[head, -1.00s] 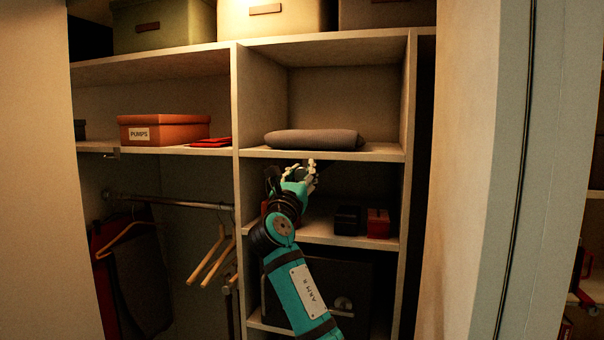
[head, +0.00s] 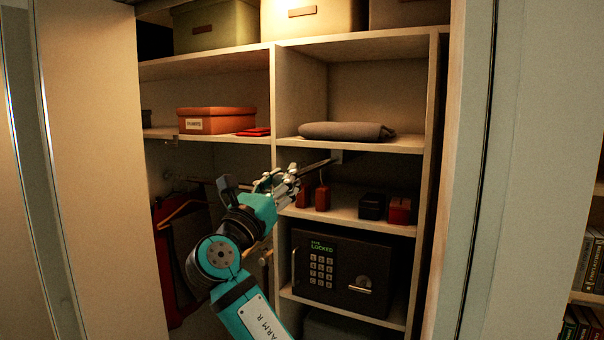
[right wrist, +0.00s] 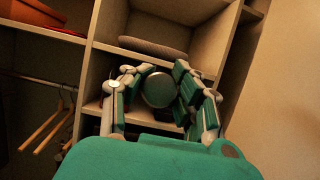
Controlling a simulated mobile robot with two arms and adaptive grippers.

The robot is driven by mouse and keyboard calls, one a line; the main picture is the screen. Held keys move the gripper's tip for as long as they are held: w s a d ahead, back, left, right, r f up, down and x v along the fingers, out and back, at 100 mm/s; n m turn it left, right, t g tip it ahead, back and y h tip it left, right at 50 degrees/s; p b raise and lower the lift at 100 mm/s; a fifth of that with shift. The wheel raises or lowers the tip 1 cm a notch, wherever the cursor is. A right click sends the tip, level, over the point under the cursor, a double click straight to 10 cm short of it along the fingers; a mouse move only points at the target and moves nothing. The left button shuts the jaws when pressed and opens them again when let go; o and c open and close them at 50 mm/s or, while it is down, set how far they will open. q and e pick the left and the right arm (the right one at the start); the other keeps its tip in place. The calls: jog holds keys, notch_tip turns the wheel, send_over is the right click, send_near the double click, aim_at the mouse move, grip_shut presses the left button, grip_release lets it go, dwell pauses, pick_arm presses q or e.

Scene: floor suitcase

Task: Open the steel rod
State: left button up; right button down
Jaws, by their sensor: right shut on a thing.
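The steel rod (head: 317,166) shows as a thin dark bar in the right column, just under the shelf with the grey folded cloth. It slants from the back of that compartment out to my right gripper (head: 283,184). My right gripper is shut on its front end, in front of the column's divider. In the right wrist view, a round metallic end face (right wrist: 158,89) sits between the curled fingers of the right gripper (right wrist: 166,88). The fingers hide the rod's tip in the head view. My left gripper is not in view.
Small red and dark boxes (head: 372,206) stand on the shelf below the rod. A black safe (head: 343,272) reading LOCKED is under them. A grey folded cloth (head: 346,131) lies above. A clothes rail and hanger (head: 180,214) are at left; door panels flank the closet.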

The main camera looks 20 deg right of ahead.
jog(key=a, duration=0.1)
jog(key=s+a, duration=0.2)
jog(key=shift+s+a+f, duration=0.1)
jog(key=shift+s+f, duration=0.15)
jog(key=shift+s+a, duration=0.15)
jog(key=c, duration=1.5)
grip_release()
jog(key=o, duration=0.4)
jog(key=shift+o, duration=0.6)
jog(key=shift+r, duration=0.1)
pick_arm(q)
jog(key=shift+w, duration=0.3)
pick_arm(e)
jog(key=v, duration=1.2)
